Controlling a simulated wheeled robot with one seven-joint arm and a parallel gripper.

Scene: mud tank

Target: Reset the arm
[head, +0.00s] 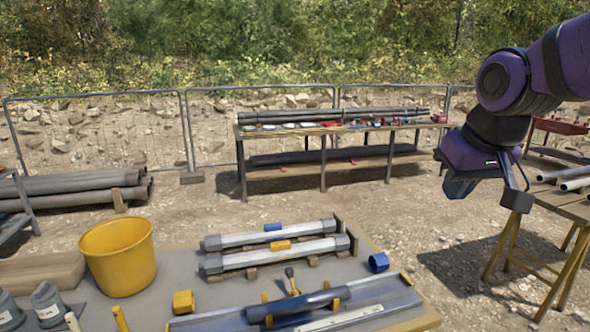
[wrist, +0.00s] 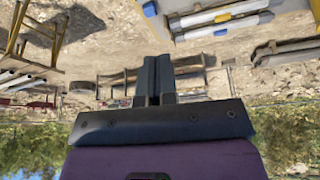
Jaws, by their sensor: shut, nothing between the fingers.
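My arm is purple and black and reaches in from the right edge of the head view. My gripper (head: 458,186) hangs in the air right of the near table, with the far bench behind it. In the wrist view, my gripper (wrist: 156,62) shows two dark fingers side by side, pressed together. Nothing is between them. The gripper is apart from everything on the tables.
A wooden stand (head: 545,205) with pipes is at right. Gravel between is open.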

